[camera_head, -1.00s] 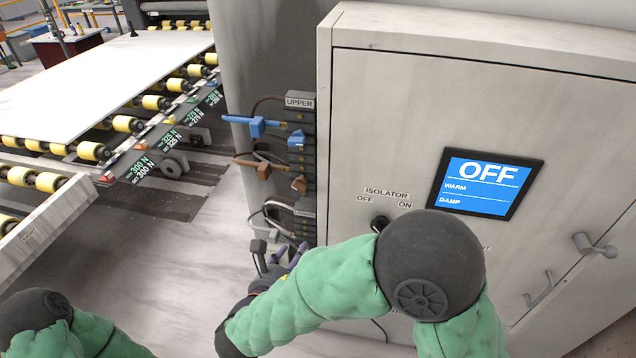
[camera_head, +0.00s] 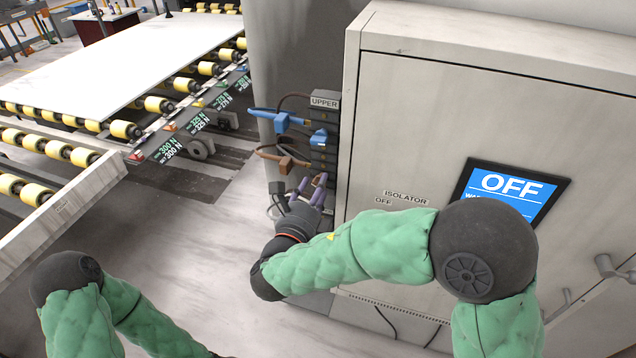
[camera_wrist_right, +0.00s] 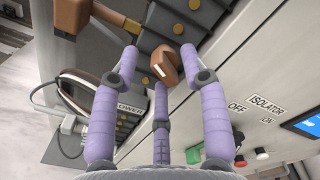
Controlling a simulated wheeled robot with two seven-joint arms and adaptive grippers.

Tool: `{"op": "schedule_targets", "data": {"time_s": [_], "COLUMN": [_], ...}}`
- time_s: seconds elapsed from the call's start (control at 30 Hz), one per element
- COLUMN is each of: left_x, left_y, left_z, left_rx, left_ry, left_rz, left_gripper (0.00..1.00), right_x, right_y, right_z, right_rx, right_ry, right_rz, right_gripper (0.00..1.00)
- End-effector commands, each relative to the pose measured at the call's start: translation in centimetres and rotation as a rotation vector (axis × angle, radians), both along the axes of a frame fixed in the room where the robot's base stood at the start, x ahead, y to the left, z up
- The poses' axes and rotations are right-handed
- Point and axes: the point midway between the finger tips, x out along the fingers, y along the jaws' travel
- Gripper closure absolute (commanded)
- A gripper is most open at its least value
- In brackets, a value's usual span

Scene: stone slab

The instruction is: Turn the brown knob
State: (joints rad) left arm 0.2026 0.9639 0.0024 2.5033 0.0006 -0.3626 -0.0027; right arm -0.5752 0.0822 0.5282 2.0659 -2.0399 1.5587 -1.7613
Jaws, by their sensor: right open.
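The brown knob (camera_wrist_right: 166,66), with a white mark on its face, sits on the dark stacked block on the cabinet's side; in the head view a small part of it (camera_head: 319,180) shows just above my fingers. My right gripper (camera_head: 306,187) is open in front of it. In the right wrist view its purple fingers (camera_wrist_right: 161,62) stand on either side of the knob, with a third finger below. I cannot tell whether any finger touches the knob. My left arm is at the lower left; its gripper is out of view.
A brown connector (camera_head: 289,163) with a cable and a blue connector (camera_head: 283,121) stick out left of the block, close to my right fingers. A grey cabinet (camera_head: 420,110) with an OFF screen (camera_head: 510,192) stands right. A roller conveyor (camera_head: 125,130) is left. Floor between is clear.

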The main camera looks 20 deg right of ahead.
Motion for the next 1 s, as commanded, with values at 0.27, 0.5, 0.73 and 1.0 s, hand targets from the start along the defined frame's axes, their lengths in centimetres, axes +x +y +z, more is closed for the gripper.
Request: {"op": "schedule_targets", "data": {"time_s": [0.27, 0.5, 0.73, 1.0], "left_x": [0.01, 0.01, 0.01, 0.0], "left_y": [0.0, 0.0, 0.0, 0.01], "left_z": [0.15, 0.15, 0.14, 0.1], "left_rx": [0.0, 0.0, 0.0, 0.0], "left_ry": [0.0, 0.0, 0.0, 0.0], "left_rz": [0.0, 0.0, 0.0, 0.0], "left_gripper": [1.0, 1.0, 1.0, 1.0], "right_x": [1.35, 1.36, 1.34, 1.29], "right_y": [-0.92, -0.93, -0.9, -0.87], "right_z": [0.0, 0.0, -0.1, -0.34], "right_rx": [0.0, 0.0, 0.0, 0.002], "right_ry": [0.0, 0.0, 0.002, 0.006], "right_rz": [0.0, 0.0, 0.001, 0.002], "right_gripper": [0.55, 0.55, 1.0, 1.0]}}
